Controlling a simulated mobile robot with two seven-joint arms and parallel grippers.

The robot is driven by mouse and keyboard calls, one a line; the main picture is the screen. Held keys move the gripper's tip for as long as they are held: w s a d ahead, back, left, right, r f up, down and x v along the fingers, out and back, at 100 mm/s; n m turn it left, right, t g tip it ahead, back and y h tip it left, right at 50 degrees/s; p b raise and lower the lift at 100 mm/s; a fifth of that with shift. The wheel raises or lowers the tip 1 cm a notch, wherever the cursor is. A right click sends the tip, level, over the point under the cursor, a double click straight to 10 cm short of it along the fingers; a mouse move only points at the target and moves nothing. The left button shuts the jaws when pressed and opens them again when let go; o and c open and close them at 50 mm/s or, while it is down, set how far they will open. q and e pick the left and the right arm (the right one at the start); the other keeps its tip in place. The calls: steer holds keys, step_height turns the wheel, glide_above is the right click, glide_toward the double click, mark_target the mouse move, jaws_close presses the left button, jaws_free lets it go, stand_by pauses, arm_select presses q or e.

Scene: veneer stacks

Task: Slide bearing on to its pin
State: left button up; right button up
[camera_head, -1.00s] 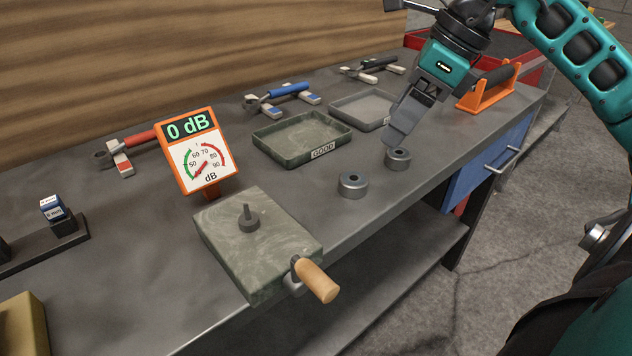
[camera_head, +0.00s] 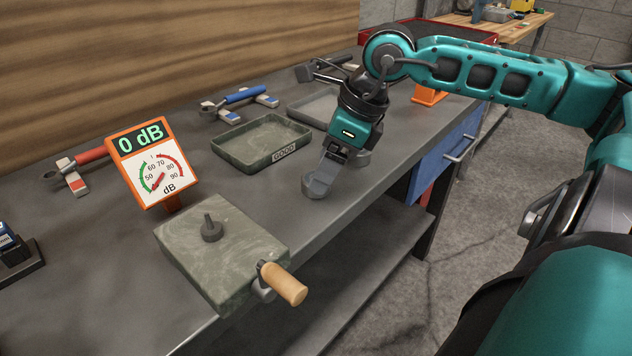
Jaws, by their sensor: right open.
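The pin (camera_head: 210,228) stands upright on a green marbled block (camera_head: 192,259) that has a wooden crank handle (camera_head: 283,284) at its front. Two grey ring-shaped bearings are on the bench near the front edge. My right gripper (camera_head: 324,178) points down at the nearer bearing (camera_head: 314,190), with its open fingers at it and covering much of its top. Whether the fingers touch it I cannot tell. The farther bearing (camera_head: 361,158) shows partly behind the gripper. My left gripper is not in view.
An orange gauge (camera_head: 152,160) reading 0 dB stands behind the block. A green tray (camera_head: 220,156) marked GOOD and a grey tray (camera_head: 300,107) lie farther back, by a blue-handled tool (camera_head: 243,97). Bare bench lies between block and nearer bearing.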

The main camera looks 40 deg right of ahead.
steer(key=shift+p+x, duration=0.5)
steer(key=shift+x, duration=0.6)
steer(key=c, duration=1.2)
steer(key=shift+r, duration=0.15)
